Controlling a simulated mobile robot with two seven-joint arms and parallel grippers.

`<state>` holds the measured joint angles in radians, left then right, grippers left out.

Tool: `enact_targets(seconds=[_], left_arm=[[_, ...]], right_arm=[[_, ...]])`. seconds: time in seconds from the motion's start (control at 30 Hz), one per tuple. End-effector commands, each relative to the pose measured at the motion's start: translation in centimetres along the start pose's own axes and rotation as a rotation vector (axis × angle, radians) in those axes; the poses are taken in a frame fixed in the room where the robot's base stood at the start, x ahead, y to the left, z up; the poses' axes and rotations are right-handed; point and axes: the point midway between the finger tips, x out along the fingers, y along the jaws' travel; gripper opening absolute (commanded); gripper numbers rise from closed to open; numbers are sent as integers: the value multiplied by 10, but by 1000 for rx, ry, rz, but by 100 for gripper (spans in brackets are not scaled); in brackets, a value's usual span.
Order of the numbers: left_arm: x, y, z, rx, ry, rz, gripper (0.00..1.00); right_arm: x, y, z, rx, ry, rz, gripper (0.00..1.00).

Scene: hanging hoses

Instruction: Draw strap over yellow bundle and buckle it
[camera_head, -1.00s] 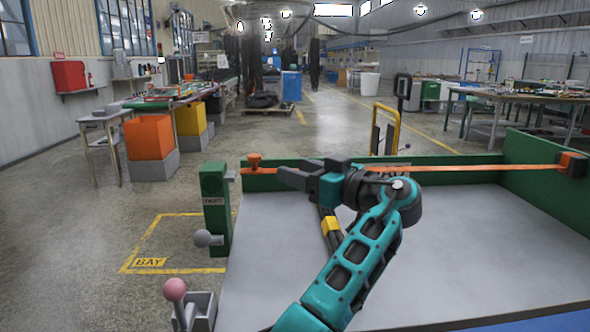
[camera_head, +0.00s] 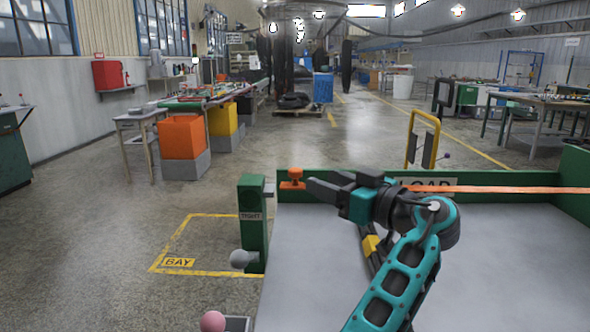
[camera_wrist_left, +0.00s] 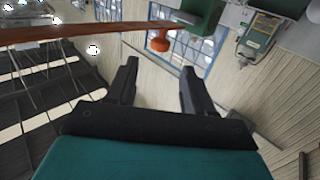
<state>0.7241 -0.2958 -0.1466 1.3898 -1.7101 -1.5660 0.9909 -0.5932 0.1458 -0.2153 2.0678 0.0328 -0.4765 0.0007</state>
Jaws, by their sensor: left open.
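The orange strap (camera_head: 500,189) runs along the back wall of the grey-floored bed, and its left part is hidden behind my gripper. An orange knob-shaped piece (camera_head: 292,179) stands at its left end, by a green post (camera_head: 253,222) marked TIGHT. My left gripper (camera_head: 311,185) is open, with its fingers pointing left just short of the orange piece. In the left wrist view the strap (camera_wrist_left: 60,34) crosses beyond the fingers, and the orange piece (camera_wrist_left: 158,41) shows past the open, empty gap (camera_wrist_left: 159,68). A dark bundle with a yellow band (camera_head: 371,245) lies partly hidden behind my arm.
A pink ball knob (camera_head: 213,321) stands at the bottom edge. The green back wall (camera_head: 520,181) bounds the bed. The bed floor (camera_head: 510,255) right of my arm is clear.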

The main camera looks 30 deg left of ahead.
Motion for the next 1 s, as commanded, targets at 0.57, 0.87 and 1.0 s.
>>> enact_targets(seconds=[0.57, 0.87, 1.0], left_arm=[[90, 0, 0, 0, 1, 0, 52], [92, 0, 0, 0, 0, 1, 52], [92, 0, 0, 0, 0, 1, 40]], right_arm=[[1, 2, 3, -8, -2, 0, 84], [1, 2, 3, -11, -2, 0, 84], [1, 2, 3, -11, -2, 0, 84]])
